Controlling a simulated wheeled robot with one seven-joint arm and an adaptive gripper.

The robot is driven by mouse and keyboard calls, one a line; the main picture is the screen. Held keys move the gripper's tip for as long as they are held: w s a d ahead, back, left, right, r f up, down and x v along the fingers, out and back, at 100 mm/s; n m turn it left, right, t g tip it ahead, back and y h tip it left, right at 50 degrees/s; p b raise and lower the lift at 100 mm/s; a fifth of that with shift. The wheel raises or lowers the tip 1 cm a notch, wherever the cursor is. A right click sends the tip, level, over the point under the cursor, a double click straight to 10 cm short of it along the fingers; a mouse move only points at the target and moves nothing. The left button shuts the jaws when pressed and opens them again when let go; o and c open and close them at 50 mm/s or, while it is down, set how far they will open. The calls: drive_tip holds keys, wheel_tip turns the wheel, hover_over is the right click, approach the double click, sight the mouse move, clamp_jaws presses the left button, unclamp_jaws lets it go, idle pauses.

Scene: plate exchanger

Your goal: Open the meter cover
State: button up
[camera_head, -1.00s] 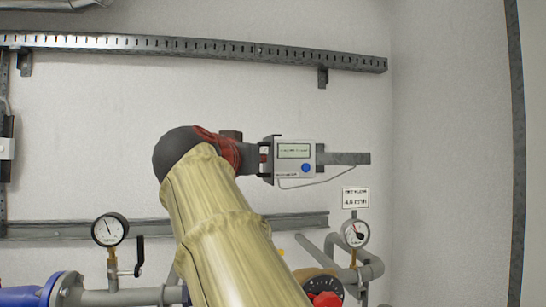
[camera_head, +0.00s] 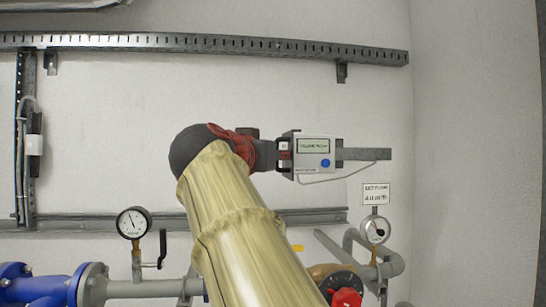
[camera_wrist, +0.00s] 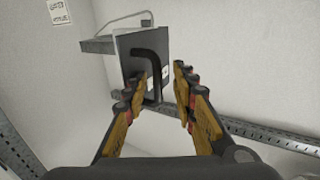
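The meter (camera_head: 312,152) is a grey box on the back wall with a green display and a blue button. In the wrist view its box (camera_wrist: 130,55) is seen from the side, with a black bent handle (camera_wrist: 153,78) on the near face. My gripper (camera_wrist: 163,80) is open, its two fingers apart with the lower part of the handle between them. The left finger is very near the handle; I cannot tell whether it touches. In the head view my gripper (camera_head: 270,153) meets the box's left side, and my arm hides part of it.
A flat bracket (camera_head: 364,154) and thin bent rod (camera_head: 335,180) adjoin the meter. Pressure gauges (camera_head: 133,223) (camera_head: 376,230), grey pipes and a red knob (camera_head: 346,298) stand below. A slotted rail (camera_head: 200,43) runs above. Bare wall lies between.

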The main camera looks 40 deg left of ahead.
drive_tip(key=v, duration=1.2)
idle(0.5)
